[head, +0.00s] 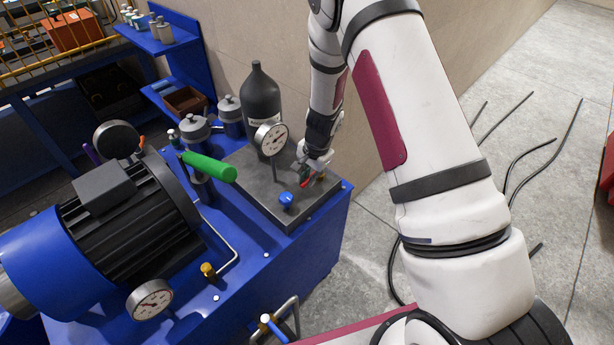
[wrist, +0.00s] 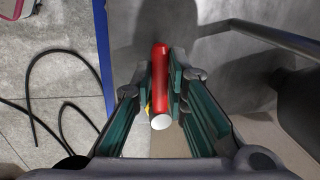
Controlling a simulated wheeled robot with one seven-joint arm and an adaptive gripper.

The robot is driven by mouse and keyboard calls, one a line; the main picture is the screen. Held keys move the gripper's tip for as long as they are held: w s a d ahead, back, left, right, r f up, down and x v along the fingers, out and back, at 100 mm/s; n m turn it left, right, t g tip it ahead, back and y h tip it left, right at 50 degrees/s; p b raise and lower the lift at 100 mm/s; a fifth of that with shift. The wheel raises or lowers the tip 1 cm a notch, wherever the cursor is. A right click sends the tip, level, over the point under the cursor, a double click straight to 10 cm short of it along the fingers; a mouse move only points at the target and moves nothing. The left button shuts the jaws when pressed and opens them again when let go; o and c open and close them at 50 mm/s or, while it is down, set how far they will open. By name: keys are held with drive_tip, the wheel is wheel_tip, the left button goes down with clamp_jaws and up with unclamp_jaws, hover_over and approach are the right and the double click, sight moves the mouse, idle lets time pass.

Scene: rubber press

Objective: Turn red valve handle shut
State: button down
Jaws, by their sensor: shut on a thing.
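The red valve handle (wrist: 159,75) is in the middle of the wrist view, a red bar with a pale round end towards the camera. My gripper (wrist: 161,88) has its green-padded fingers on both sides of it and is shut on it. In the head view my gripper (head: 312,172) is over the grey plate at the right end of the blue machine. Only a small bit of red shows there between the fingers; the rest of the handle is hidden. The valve's base is hidden in both views.
A blue knob (head: 286,199) stands close to my gripper on the grey plate (head: 262,192). A pressure gauge (head: 270,138) and a dark bottle (head: 261,95) stand just behind. A green lever (head: 209,167) sticks out at left. Black hoses (head: 525,155) lie on the floor at right.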

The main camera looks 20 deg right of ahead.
sight(323, 193)
drive_tip(key=d+n, duration=0.1)
drive_tip(key=n, duration=0.1)
drive_tip(key=s+n, duration=0.1)
drive_tip(key=n, duration=0.1)
drive_tip(key=shift+s+d+g+y+b, duration=0.2)
drive_tip(key=shift+d+g+y+b, duration=0.1)
drive_tip(key=shift+d+b, duration=0.1)
drive_tip(key=n, duration=0.1)
drive_tip(key=d+n+b, duration=0.1)
drive_tip(key=n, duration=0.1)
drive_tip(key=d+n, duration=0.1)
drive_tip(key=shift+s+d+n+g, duration=0.1)
drive_tip(key=shift+s+n+g, duration=0.2)
drive_tip(key=shift+s+g, duration=0.1)
drive_tip(key=shift+w+d+n+g+b, duration=0.2)
drive_tip(key=shift+d+n+b, duration=0.45)
drive_tip(key=shift+n, duration=0.75)
drive_tip(key=shift+w+d+n+g+b, duration=0.15)
drive_tip(key=shift+d+n+g+b, duration=0.2)
drive_tip(key=shift+d+n, duration=0.75)
drive_tip(key=shift+w+d+n+g+b, duration=0.15)
drive_tip(key=shift+d+n+b, duration=0.35)
drive_tip(key=shift+n, duration=1.2)
drive_tip(key=c, duration=1.6)
unclamp_jaws()
